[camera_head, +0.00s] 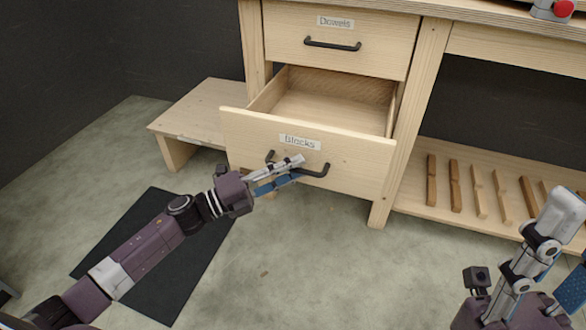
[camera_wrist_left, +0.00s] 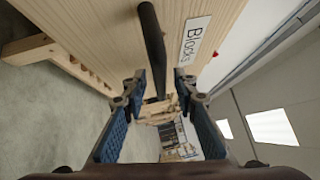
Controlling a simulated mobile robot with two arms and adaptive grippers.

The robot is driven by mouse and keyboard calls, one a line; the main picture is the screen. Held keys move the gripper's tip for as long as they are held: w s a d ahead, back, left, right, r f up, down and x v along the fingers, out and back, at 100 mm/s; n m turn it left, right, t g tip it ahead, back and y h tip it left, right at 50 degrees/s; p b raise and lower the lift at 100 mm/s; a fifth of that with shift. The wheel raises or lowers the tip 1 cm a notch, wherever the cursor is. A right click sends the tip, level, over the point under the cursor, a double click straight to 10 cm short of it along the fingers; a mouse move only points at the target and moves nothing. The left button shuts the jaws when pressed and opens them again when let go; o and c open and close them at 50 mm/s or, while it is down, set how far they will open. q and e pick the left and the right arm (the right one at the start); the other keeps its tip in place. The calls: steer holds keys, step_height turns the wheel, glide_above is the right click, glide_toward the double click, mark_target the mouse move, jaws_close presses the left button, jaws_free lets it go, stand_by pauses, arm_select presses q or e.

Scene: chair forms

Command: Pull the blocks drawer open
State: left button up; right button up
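The blocks drawer (camera_head: 345,149), a pale wooden drawer labelled "Blocks", stands pulled out below the shut Dowels drawer. The visible part of its inside is empty. Its black bar handle (camera_head: 318,172) is on the front; it also shows in the left wrist view (camera_wrist_left: 151,40). My left gripper (camera_head: 296,168) is at the handle. In the left wrist view its blue-padded fingers (camera_wrist_left: 160,95) stand apart, with the handle bar between them and gaps visible. My right gripper (camera_head: 572,245) is at the lower right, away from the drawer, with its fingers spread and empty.
The Dowels drawer (camera_head: 340,46) is closed above. A low wooden step (camera_head: 205,108) stands left of the drawer. A lower shelf (camera_head: 440,194) with several wooden sticks is at the right. A dark mat (camera_head: 190,270) lies under my left arm. The middle floor is clear.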

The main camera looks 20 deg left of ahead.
arm_select(q)
steer(key=v, duration=1.2)
